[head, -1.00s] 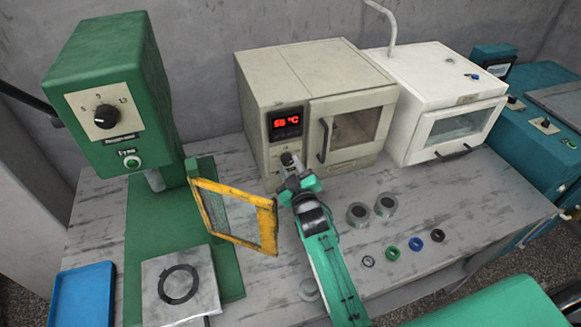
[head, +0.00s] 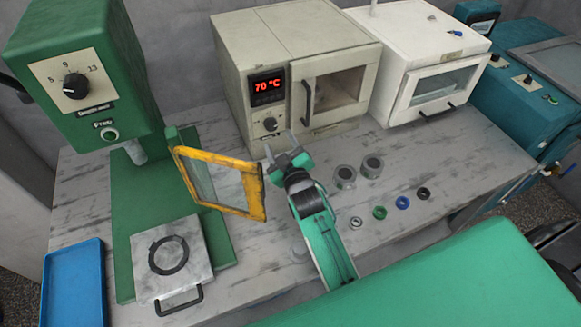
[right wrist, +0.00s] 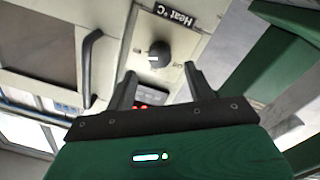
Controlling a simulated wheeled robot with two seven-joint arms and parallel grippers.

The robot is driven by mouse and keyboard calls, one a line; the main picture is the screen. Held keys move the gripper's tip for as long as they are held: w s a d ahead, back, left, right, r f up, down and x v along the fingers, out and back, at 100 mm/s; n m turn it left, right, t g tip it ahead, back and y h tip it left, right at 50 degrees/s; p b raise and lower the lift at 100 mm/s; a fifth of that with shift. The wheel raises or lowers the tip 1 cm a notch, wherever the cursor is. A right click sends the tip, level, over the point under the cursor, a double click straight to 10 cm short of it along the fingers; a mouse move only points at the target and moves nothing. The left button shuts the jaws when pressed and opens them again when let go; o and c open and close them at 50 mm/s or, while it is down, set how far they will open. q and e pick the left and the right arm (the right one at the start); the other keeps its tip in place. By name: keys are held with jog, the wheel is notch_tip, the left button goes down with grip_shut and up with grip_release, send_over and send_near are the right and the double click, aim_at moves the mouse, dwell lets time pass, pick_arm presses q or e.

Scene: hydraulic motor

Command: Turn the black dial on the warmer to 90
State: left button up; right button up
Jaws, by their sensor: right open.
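The warmer (head: 235,80) is a beige box at the back middle of the table. Its red display (head: 267,87) reads 70 °C. The black dial (head: 270,124) sits below the display; in the right wrist view the dial (right wrist: 155,55) shows beside a "Heat °C" label. My right gripper (head: 281,143) is open and empty in front of the dial and slightly below it. In the right wrist view its two fingers (right wrist: 160,82) are spread, with the dial beyond the tips and apart from them. My left gripper is not in view.
A green press (head: 85,75) with a yellow-framed guard (head: 217,182) stands left of my right arm. Metal cylinders (head: 345,177) and several small rings (head: 379,212) lie to the right. A white oven (head: 425,75) stands beside the warmer. A blue tray (head: 73,285) lies at front left.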

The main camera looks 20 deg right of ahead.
jog(key=s+b, duration=0.1)
jog(key=s, duration=0.8)
jog(key=shift+f+b, duration=0.15)
jog(key=shift+b, duration=0.15)
